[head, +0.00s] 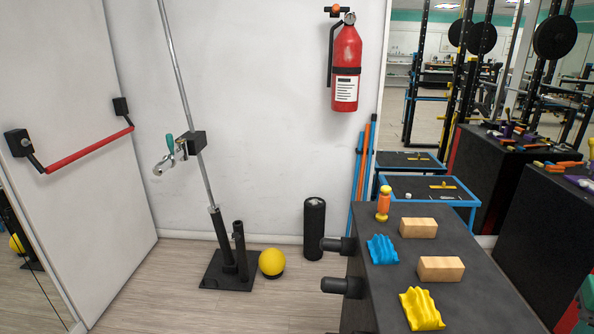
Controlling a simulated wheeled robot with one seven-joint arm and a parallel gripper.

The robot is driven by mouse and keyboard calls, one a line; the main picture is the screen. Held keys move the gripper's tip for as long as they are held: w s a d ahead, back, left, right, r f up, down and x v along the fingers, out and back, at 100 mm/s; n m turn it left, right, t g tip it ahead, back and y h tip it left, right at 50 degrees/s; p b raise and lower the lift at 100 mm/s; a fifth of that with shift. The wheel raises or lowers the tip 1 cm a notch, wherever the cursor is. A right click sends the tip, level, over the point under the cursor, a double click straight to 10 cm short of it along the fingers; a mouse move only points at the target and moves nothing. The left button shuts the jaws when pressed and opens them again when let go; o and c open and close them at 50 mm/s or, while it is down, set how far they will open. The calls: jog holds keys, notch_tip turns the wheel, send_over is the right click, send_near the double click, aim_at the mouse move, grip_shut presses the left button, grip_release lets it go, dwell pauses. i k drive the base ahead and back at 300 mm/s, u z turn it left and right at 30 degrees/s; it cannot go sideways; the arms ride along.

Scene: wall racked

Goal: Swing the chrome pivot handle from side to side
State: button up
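A small chrome handle piece (164,164) with a curved end shows left of centre in the head view. A short teal grip (169,142) stands beside it, and both sit by a black block (195,144). A long chrome bar (183,90) runs close beside the block, leaning with its top to the left. Its lower end goes into a sleeve on a black floor base (226,271). I cannot tell whether the handle piece is fixed to the bar or to the wall. My gripper is not in view, and nothing is seen touching the handle.
A white door with a red push bar (90,150) is at left. A yellow ball (272,262) and a black roller (314,229) stand on the floor. A dark bench (408,275) with blocks and grips fills the right foreground. A fire extinguisher (346,65) hangs on the wall.

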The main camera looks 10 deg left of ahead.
aim_at(181, 153)
jog(key=u, duration=1.35)
jog(key=i, duration=0.5)
jog(key=u, duration=0.4)
jog(key=i, duration=2.45)
jog(key=z, duration=0.55)
